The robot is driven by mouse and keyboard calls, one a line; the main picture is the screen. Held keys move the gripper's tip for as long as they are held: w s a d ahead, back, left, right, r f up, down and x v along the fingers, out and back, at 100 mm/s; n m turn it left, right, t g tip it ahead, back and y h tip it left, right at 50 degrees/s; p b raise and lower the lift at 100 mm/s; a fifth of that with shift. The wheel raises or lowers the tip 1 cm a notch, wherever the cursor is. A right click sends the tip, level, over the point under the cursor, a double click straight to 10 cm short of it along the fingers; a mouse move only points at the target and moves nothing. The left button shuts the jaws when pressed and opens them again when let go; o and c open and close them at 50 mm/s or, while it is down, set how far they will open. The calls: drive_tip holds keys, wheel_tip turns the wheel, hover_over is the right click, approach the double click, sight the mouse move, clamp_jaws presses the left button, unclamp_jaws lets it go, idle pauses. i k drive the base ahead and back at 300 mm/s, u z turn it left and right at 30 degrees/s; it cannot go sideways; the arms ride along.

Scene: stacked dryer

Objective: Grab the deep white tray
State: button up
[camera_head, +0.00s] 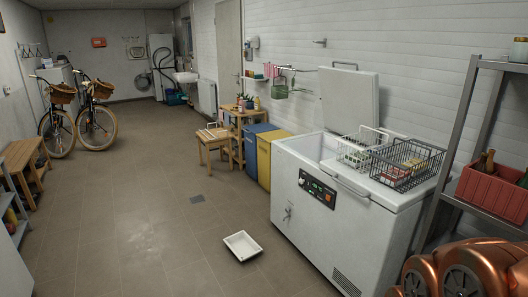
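A white rectangular tray (242,246) with raised walls lies on the tiled floor, a little left of the white chest freezer and in front of it. It looks empty, upright and open at the top. Its exact depth is hard to tell at this angle. My gripper is not in view, so its state and its place relative to the tray are hidden.
The white chest freezer (310,235), with its lid partly raised, stands right of the tray. Wire baskets (408,163) sit on it. Blue and yellow bins (264,164) and a wooden stool (213,144) stand behind. Open floor (130,220) lies to the left.

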sight(243, 246)
drive_tip(key=i, duration=3.2)
drive_tip(key=u, duration=1.85)
